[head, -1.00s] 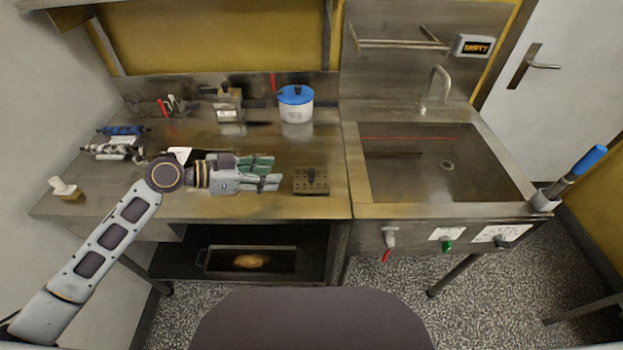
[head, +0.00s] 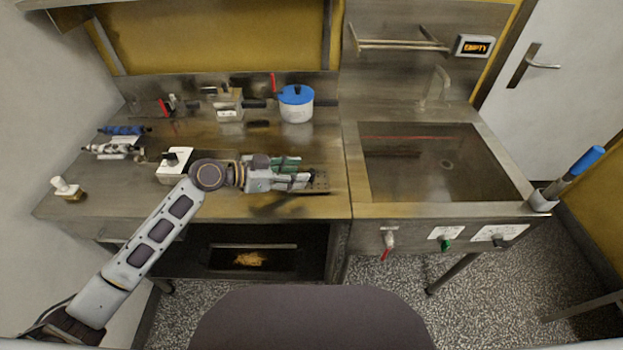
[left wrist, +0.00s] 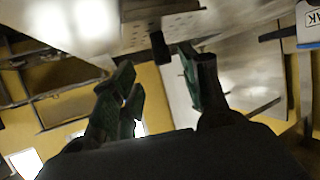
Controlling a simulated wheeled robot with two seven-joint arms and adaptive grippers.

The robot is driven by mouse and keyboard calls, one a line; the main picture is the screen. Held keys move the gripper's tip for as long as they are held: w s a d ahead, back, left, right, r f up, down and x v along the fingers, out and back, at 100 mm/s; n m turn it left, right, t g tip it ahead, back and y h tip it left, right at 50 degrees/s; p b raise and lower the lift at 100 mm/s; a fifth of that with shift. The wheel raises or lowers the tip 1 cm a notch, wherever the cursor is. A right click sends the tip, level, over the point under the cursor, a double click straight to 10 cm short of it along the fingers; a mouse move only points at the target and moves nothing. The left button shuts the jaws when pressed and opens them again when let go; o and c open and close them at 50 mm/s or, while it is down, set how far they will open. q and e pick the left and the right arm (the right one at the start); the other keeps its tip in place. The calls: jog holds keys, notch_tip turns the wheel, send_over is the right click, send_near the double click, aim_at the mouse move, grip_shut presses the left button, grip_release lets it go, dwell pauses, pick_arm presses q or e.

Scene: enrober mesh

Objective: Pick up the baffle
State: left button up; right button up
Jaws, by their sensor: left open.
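The baffle is most likely the small perforated metal plate (head: 321,182) with a dark knob, lying on the steel counter left of the sink. In the head view my left gripper (head: 304,173) is over its left part and hides the knob. In the left wrist view the plate (left wrist: 150,32) with its holes is at the top. Its dark knob (left wrist: 160,46) shows beyond and between the fingertips of my open left gripper (left wrist: 158,66). I cannot tell whether a finger touches it. My right gripper is not in view.
A white pot with a blue lid (head: 296,104) stands behind the plate. The sink (head: 440,165) is to the right. A white box with a black knob (head: 174,163) is left of my gripper. The counter's front strip (head: 230,206) is clear.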

aim_at(312, 171)
pick_arm(q)
jog(key=shift+w+d+f, duration=0.1)
jog(key=shift+d, duration=0.2)
jog(key=shift+w+p+x, duration=0.1)
jog(key=shift+p+x, duration=0.15)
jog(key=shift+x, duration=1.05)
jog(key=shift+w+p+x, duration=0.15)
jog(key=shift+p+x, duration=0.1)
jog(key=shift+x, duration=1.05)
jog(key=shift+a+f, duration=0.15)
grip_shut()
